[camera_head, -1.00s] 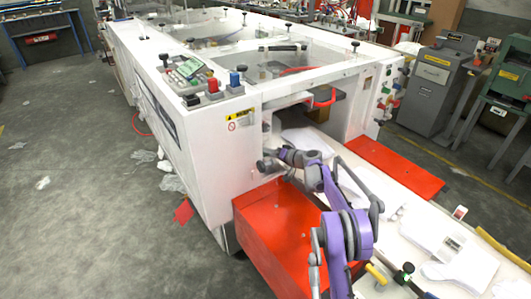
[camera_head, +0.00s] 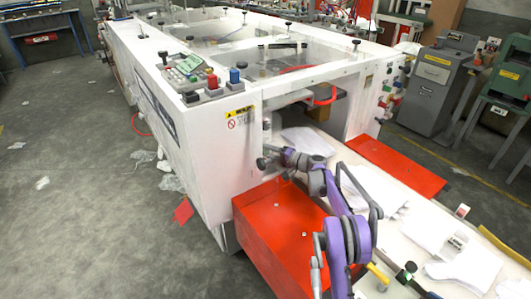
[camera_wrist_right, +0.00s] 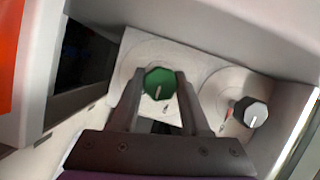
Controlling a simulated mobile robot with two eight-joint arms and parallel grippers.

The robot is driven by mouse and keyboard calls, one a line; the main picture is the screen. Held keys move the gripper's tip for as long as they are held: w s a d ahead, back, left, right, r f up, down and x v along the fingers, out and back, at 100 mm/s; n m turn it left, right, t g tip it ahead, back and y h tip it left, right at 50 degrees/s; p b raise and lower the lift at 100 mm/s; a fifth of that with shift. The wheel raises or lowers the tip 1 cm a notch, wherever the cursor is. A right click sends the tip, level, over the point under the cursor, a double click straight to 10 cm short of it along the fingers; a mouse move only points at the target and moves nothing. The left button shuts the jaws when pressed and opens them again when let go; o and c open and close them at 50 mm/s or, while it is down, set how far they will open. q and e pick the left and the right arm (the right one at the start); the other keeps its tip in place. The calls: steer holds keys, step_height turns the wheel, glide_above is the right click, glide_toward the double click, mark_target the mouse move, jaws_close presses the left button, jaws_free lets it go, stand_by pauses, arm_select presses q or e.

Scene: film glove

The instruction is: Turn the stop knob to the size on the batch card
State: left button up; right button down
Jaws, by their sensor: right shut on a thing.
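In the right wrist view a green faceted knob (camera_wrist_right: 160,83) with a white pointer line sits on a pale dial plate. The line runs nearly upright, its top leaning slightly right. My right gripper (camera_wrist_right: 161,88) has one finger on each side of this knob and is shut on it. In the head view my right gripper (camera_head: 267,163) is at the white machine's (camera_head: 214,148) near end wall, above the red box. The knob cannot be made out there. A small white and red card (camera_head: 462,210) stands by the conveyor; its writing is too small to read. My left gripper is not in view.
A second knob (camera_wrist_right: 250,112), dark with a grey face and white line, is close right of the held one. A red box (camera_head: 283,226) lies below my right arm. White gloves (camera_head: 372,188) lie on the conveyor.

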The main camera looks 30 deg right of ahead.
steer(key=m+t+b, duration=0.1)
steer(key=m, duration=0.1)
steer(key=m+t+b, duration=0.1)
steer(key=m, duration=0.2)
steer(key=shift+f+m+y, duration=0.1)
steer(key=shift+m+y, duration=0.2)
stand_by(0.5)
steer(key=shift+c, duration=1.9)
jaws_free()
steer(key=shift+s, duration=0.1)
steer(key=v, duration=1)
steer(key=shift+s+d, duration=0.15)
steer(key=shift+s, duration=0.15)
steer(key=shift+f, duration=0.1)
